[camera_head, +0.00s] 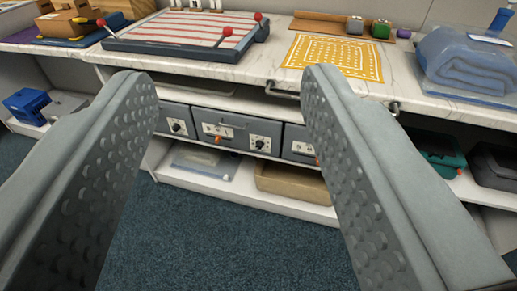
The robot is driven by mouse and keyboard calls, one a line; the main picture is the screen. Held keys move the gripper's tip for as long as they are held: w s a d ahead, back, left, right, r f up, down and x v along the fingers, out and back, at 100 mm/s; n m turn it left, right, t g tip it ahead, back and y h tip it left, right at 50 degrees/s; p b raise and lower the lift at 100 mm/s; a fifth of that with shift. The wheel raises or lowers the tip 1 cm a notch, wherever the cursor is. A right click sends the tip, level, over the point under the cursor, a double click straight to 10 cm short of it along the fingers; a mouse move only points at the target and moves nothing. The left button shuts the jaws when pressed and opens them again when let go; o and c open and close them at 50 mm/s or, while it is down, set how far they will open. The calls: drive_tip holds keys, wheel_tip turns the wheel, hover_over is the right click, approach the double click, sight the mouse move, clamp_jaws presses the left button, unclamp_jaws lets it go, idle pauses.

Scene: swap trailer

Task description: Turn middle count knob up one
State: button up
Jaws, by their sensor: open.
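A row of grey boxes sits on the shelf under the counter. The middle box (236,126) has a white panel with a black knob (259,143) at its right, a smaller panel with an orange part (218,140) at its left, and a handle on top. The left box (172,111) shows another black knob (177,127). The right box (298,133) is partly hidden behind my right finger. My gripper (231,78) is open and empty, its two dimpled fingers wide apart in the foreground. The boxes appear between and beyond the fingers, apart from them.
A marble-patterned counter (268,75) overhangs the boxes and holds a striped board (180,32) with red-tipped rods and a yellow patterned mat (335,58). Below, a lower shelf holds a clear bin (205,162) and a tan box (292,182). Blue carpet (220,235) in front is clear.

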sight(258, 147)
idle(0.4)
drive_tip(key=w+a+f, duration=0.1)
drive_tip(key=w+f, duration=0.6)
drive_tip(key=w, duration=0.4)
drive_tip(key=w+a+f+h, duration=0.1)
drive_tip(key=w+f, duration=0.7)
drive_tip(key=w, duration=0.2)
drive_tip(key=w+f, duration=0.7)
drive_tip(key=w, duration=0.4)
drive_tip(key=w+f+h, duration=0.2)
drive_tip(key=f+h, duration=0.1)
drive_tip(key=f, duration=1.5)
drive_tip(key=w+f+h, duration=0.2)
drive_tip(key=w+f, duration=0.1)
drive_tip(key=f, duration=1.5)
drive_tip(key=shift+n, duration=0.3)
drive_tip(key=x, duration=1.7)
drive_tip(key=shift+d+f, duration=0.3)
drive_tip(key=shift+d, duration=0.05)
drive_tip(key=shift+s, duration=0.1)
